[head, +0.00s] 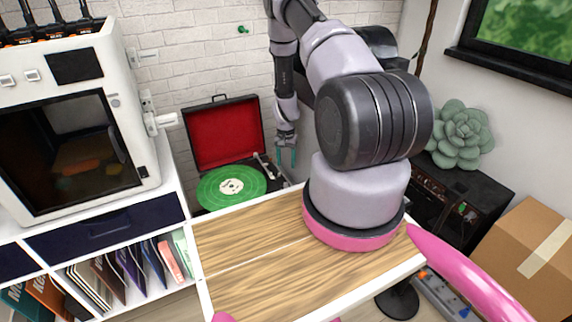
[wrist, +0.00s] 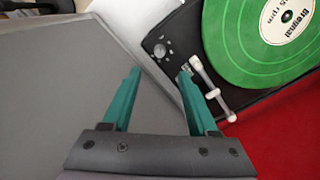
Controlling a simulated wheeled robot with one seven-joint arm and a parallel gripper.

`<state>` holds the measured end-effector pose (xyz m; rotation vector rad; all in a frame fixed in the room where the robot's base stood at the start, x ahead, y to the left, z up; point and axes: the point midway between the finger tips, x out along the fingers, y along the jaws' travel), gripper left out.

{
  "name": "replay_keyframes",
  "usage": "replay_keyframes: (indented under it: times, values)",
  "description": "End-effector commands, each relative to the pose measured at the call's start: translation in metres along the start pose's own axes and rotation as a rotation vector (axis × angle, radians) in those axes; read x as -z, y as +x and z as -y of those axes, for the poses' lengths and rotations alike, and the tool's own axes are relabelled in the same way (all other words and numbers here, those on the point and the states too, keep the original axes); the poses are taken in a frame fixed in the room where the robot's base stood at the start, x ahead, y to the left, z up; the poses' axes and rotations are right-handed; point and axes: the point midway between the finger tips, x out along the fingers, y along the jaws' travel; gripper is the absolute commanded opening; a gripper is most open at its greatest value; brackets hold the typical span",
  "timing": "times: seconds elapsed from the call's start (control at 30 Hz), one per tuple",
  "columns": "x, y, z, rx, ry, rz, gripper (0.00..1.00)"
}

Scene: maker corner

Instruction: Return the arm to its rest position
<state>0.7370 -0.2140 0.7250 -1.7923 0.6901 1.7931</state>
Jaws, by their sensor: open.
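My gripper (head: 287,157) hangs pointing down at the right side of the record player (head: 227,112). Its two green fingers are apart in the wrist view (wrist: 157,97), with nothing between them. The record player's lid is up, showing a red lining. A green record (head: 231,187) with a pale label lies on the platter. The white tonearm (head: 264,163) sits at the right of the record, close to my gripper. In the wrist view the tonearm (wrist: 212,88) shows just beyond the right finger; I cannot tell whether they touch.
A wooden tabletop (head: 250,245) lies in front of the record player, bare where visible. A white machine with a dark window (head: 75,150) stands on the left shelf unit. A black amplifier (head: 460,190), a succulent (head: 461,135) and a cardboard box (head: 530,255) are at the right.

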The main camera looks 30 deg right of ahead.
Motion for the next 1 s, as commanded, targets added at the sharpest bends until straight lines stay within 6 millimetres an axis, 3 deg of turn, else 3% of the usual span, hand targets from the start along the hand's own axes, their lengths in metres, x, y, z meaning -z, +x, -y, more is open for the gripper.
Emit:
replay_keyframes:
  times: [0.3, 0.43, 0.57, 0.73, 1.0]
  values:
    - [0.001, -0.001, 0.001, 0.001, 0.000, -0.001, 0.59]
    - [0.006, -0.028, 0.011, 0.020, -0.006, -0.014, 0.59]
    - [0.013, -0.092, 0.032, 0.063, -0.023, -0.043, 0.59]
    - [0.009, -0.198, 0.055, 0.131, -0.057, -0.086, 0.59]
    - [-0.031, -0.350, 0.066, 0.230, -0.121, -0.156, 0.59]
